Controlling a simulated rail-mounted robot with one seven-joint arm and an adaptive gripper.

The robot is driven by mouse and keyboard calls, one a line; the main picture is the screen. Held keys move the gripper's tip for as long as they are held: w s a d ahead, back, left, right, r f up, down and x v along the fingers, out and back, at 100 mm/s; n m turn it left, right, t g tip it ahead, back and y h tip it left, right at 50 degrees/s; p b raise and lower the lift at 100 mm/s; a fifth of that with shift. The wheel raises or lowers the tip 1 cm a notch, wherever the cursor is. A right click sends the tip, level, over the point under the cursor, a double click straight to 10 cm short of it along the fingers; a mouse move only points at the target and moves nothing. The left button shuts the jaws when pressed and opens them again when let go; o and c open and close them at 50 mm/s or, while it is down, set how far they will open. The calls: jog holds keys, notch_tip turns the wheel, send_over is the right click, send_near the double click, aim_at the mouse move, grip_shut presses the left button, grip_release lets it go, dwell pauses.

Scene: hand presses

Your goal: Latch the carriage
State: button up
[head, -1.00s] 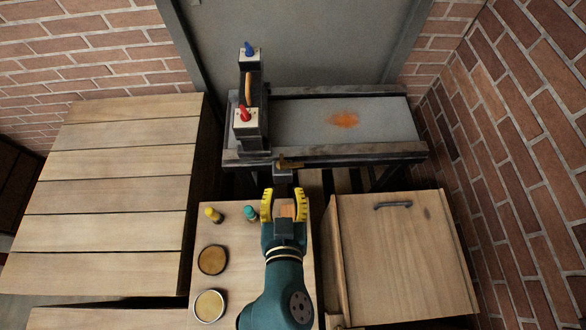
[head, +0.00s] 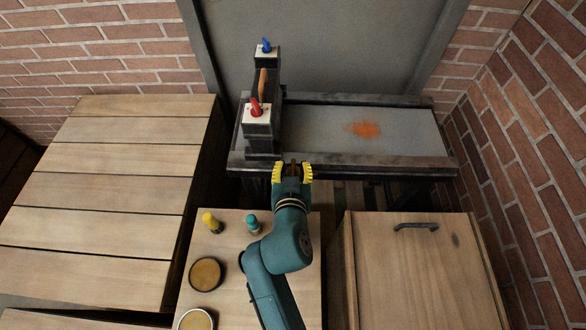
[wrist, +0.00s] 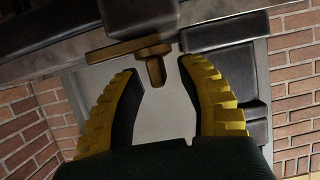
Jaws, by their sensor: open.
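The press has a grey bed (head: 330,128) with an orange smear. My gripper (head: 292,170) is at the press's front edge and mostly hides the latch in the head view. In the wrist view my gripper (wrist: 160,72) is open, with the knob between its yellow fingertips, apparently untouched.
A small table (head: 235,280) below holds a yellow-topped bottle (head: 211,222), a teal-topped bottle (head: 253,224) and two round tins (head: 206,274). A wooden cabinet (head: 420,270) stands at right, a slatted table (head: 110,190) at left. Brick walls (head: 545,120) bound the right side.

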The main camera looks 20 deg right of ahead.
jog(key=shift+w+d+f, duration=0.25)
jog(key=shift+w, duration=0.2)
jog(key=shift+c, duration=0.4)
grip_shut()
jog(key=shift+s, duration=0.1)
jog(key=shift+r+p, duration=0.1)
jog(key=shift+p, duration=0.5)
